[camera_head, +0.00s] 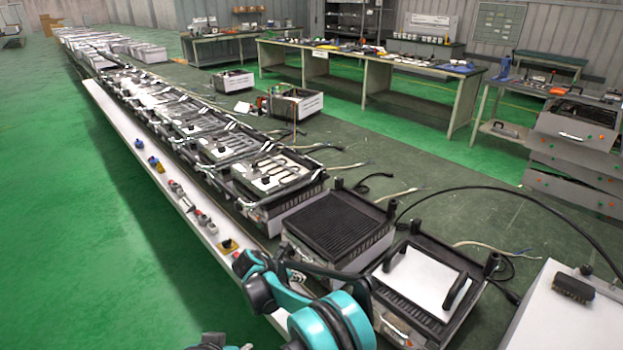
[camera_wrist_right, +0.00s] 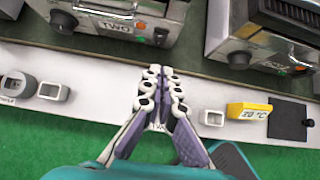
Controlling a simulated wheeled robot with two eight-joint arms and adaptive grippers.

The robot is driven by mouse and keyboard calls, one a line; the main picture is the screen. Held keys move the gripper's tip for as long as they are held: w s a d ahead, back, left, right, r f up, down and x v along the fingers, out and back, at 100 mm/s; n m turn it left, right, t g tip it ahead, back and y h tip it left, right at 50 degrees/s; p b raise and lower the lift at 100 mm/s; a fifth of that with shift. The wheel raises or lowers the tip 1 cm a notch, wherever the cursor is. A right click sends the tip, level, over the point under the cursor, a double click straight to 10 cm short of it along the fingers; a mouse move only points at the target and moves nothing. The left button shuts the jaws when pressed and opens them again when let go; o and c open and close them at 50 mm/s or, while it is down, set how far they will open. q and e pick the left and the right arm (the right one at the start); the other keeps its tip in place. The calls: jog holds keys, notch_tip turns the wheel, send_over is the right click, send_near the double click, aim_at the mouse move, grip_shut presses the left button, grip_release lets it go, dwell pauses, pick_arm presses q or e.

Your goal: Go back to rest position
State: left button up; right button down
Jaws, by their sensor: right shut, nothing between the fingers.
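My right gripper (camera_wrist_right: 161,78) shows in the wrist view with its fingers together and nothing between them. It is over the long white ledge (camera_wrist_right: 90,120), its tips toward the row of appliances. In the head view my right arm comes up from the bottom middle, and the gripper (camera_head: 283,262) is partly hidden by the arm, near the ledge (camera_head: 165,185) and in front of a ribbed black grill (camera_head: 338,228). A small teal and dark part of mine shows at the bottom edge, left of the middle. My left gripper does not show.
Grills with exposed heating elements (camera_head: 268,175) line the ledge. A grill with a white plate (camera_head: 425,275) stands right of my arm. The ledge holds grey fittings (camera_wrist_right: 54,91), a yellow "20 °C" block (camera_wrist_right: 250,110) and a black square (camera_wrist_right: 290,121). Green floor (camera_head: 80,240) at left is clear.

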jog(key=s+d+r+m+y, duration=0.2)
jog(key=s+d+r+m, duration=0.4)
jog(key=d+r, duration=0.25)
jog(key=s+d+r+m+y, duration=0.1)
jog(key=s+d+r+m, duration=0.5)
jog(key=d+r, duration=0.25)
jog(key=s+d+m+y, duration=0.1)
jog(key=s+d+m, duration=0.1)
jog(key=s+m, duration=0.3)
jog(key=s+d+m+y, duration=0.1)
jog(key=s+d+m, duration=0.2)
jog(key=s, duration=0.6)
jog(key=s+d+m+t+y, duration=0.1)
jog(key=s+d+m, duration=0.1)
jog(key=s+m, duration=0.4)
jog(key=shift+s+d+f+m, duration=0.15)
jog(key=shift+s+d+m, duration=0.25)
jog(key=shift+s, duration=0.1)
